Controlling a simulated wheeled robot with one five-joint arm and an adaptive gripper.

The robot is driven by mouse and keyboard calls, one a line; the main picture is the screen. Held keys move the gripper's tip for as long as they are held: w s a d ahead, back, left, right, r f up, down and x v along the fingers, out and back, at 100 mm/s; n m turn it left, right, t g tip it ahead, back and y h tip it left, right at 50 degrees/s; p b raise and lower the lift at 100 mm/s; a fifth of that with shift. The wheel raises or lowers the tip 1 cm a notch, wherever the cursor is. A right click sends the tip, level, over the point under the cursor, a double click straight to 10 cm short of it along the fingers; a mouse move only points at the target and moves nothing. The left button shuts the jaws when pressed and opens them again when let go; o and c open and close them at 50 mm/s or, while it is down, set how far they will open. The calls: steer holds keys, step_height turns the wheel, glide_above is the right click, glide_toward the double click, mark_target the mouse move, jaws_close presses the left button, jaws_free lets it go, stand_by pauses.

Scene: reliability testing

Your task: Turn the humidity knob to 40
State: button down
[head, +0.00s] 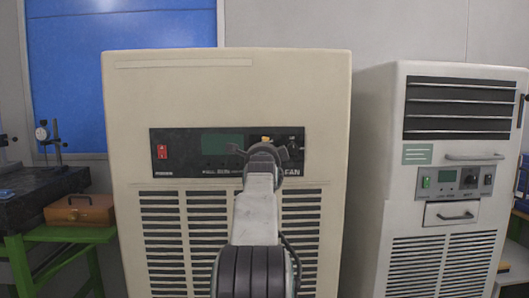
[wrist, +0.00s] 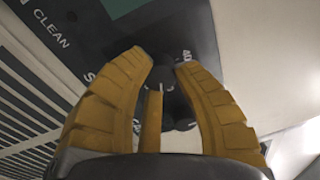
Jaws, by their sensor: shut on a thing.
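The control panel (head: 182,142) is a dark strip on the front of the beige machine. My gripper (head: 264,142) is in front of its right part and hides most of the knob area in the head view. In the wrist view, my gripper's (wrist: 163,60) two yellow-brown fingers close around a black knob (wrist: 162,77), with their tips on either side of it. Its name label and pointer are not readable. White marks that may read 40 show just right of the knob, partly covered by a fingertip. Another dark round part (wrist: 186,125) shows lower between the fingers.
The beige machine (head: 230,90) has a green display (head: 222,144) and a red switch (head: 162,152) on its panel. A white machine (head: 372,170) stands at the right. A green bench (head: 60,234) with an orange-brown box (head: 78,211) is at the left.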

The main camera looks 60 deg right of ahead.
steer(key=c, duration=1.2)
jaws_free()
steer(key=shift+w+a, duration=0.1)
steer(key=shift+w, duration=0.15)
steer(key=shift+c, duration=0.2)
steer(key=o, duration=0.3)
steer(key=shift+o, duration=0.2)
steer(key=shift+s, duration=0.1)
steer(key=v, duration=1.2)
